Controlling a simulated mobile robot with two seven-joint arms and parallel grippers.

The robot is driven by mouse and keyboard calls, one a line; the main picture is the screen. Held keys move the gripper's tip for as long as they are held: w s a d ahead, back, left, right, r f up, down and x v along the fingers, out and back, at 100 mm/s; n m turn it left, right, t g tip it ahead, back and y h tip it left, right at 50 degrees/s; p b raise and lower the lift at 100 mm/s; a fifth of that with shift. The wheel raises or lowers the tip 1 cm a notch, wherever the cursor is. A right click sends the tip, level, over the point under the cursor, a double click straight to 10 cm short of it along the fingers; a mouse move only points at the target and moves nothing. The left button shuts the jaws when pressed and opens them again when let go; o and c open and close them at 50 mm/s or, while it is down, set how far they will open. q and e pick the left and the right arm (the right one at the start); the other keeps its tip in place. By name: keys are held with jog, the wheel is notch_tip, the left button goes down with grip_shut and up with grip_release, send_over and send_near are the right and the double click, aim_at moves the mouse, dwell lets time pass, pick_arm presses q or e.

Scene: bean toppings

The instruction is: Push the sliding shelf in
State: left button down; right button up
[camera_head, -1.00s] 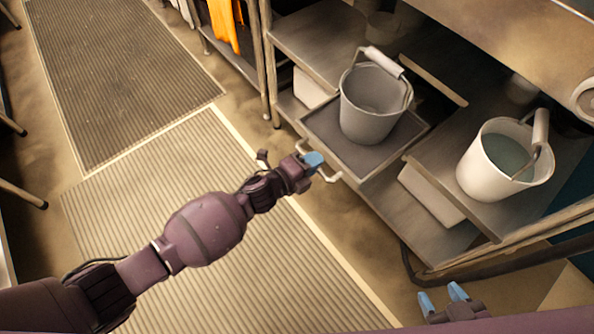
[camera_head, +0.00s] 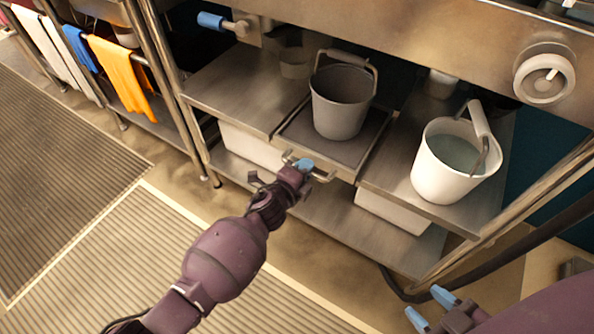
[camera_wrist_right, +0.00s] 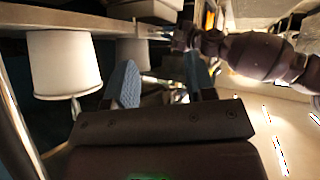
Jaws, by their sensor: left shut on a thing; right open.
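The sliding shelf (camera_head: 357,150) is a dark flat tray set among the steel shelves under the counter. A grey bucket (camera_head: 341,103) with a raised handle stands on it. The shelf's front edge lies about level with the fixed shelves on either side. My left gripper (camera_head: 304,165) is shut on the handle (camera_head: 322,176) at the shelf's front; the blue fingertips partly hide the handle. My right gripper (camera_head: 431,309) is open and empty at the lower right, apart from the shelf. Its two blue fingers also show in the right wrist view (camera_wrist_right: 160,82).
A white bucket (camera_head: 452,165) of liquid stands on the right shelf (camera_head: 392,166). White bins sit on the lower shelf (camera_head: 335,222). Orange cloths (camera_head: 118,72) hang at the left. A black hose (camera_head: 480,264) runs at the right. Ribbed mats (camera_head: 130,262) cover the floor.

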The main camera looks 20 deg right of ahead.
pick_arm(q)
jog(key=shift+w+d+r, duration=0.1)
jog(key=shift+w+r, duration=0.05)
jog(key=shift+r, duration=0.05)
jog(key=c, duration=1.4)
grip_release()
jog(key=shift+c, duration=0.2)
jog(key=o, duration=0.3)
jog(key=shift+d+f, duration=0.15)
jog(key=shift+o, duration=0.2)
pick_arm(e)
jog(key=shift+d, duration=0.15)
pick_arm(q)
jog(key=shift+s+a+r+p, duration=0.2)
jog(key=shift+s+a+p, duration=0.1)
jog(key=shift+a, duration=0.25)
jog(key=p+v, duration=0.3)
jog(key=v, duration=0.6)
jog(key=shift+s+a+p, duration=0.2)
jog(key=shift+a+p, duration=0.05)
jog(key=shift+p, duration=0.15)
pick_arm(e)
jog(key=shift+s+r+g, duration=0.3)
jog(key=shift+s+g, duration=0.05)
jog(key=shift+g, duration=0.25)
